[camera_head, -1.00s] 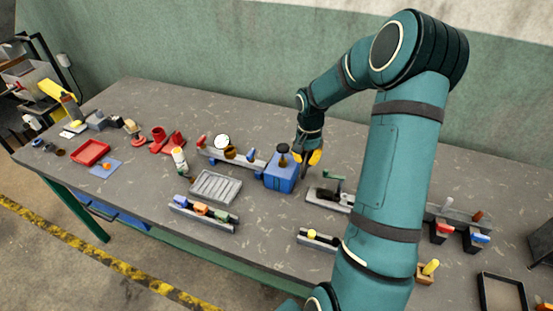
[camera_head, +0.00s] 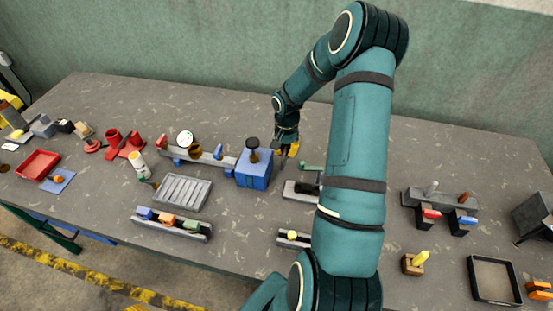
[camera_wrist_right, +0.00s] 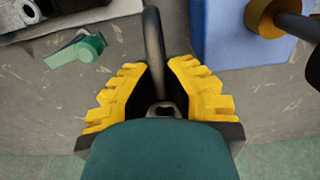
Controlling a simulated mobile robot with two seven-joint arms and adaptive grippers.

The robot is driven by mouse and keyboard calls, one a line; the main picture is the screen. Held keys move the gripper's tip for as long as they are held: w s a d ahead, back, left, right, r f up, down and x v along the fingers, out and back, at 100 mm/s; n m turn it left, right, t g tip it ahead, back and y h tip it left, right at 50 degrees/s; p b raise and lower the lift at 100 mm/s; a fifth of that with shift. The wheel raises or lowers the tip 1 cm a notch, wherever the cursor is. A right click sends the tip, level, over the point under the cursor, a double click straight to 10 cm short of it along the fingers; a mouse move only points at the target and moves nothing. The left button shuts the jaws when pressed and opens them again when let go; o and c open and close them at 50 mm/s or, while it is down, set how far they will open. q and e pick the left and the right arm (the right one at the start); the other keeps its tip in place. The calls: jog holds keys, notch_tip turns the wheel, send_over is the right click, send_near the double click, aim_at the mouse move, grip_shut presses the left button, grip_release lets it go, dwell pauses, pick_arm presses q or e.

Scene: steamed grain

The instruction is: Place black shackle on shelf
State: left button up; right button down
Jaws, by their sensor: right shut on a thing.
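My right gripper (camera_head: 287,151) is just behind and right of a blue block (camera_head: 254,168) on the grey table. In the right wrist view its yellow-padded fingers (camera_wrist_right: 160,88) are shut on a dark curved piece, the black shackle (camera_wrist_right: 153,45), which sticks up between them. The shackle is too small to make out in the head view. The blue block (camera_wrist_right: 235,32) is close beside the fingers in the wrist view. I cannot tell which fixture is the shelf; a grey rack (camera_head: 438,199) stands at the right. My left gripper is not in view.
A grey bar rack (camera_head: 197,157) and a ribbed grey tray (camera_head: 181,193) lie left of the block. A green-handled fixture (camera_head: 304,190) is close on the right. A black-rimmed tray (camera_head: 494,279) is at the front right. The back of the table is mostly clear.

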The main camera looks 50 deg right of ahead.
jog(key=shift+f, duration=2.7)
jog(key=shift+f, duration=0.1)
jog(key=shift+f, duration=0.1)
jog(key=c, duration=1.1)
grip_release()
jog(key=shift+c, duration=0.2)
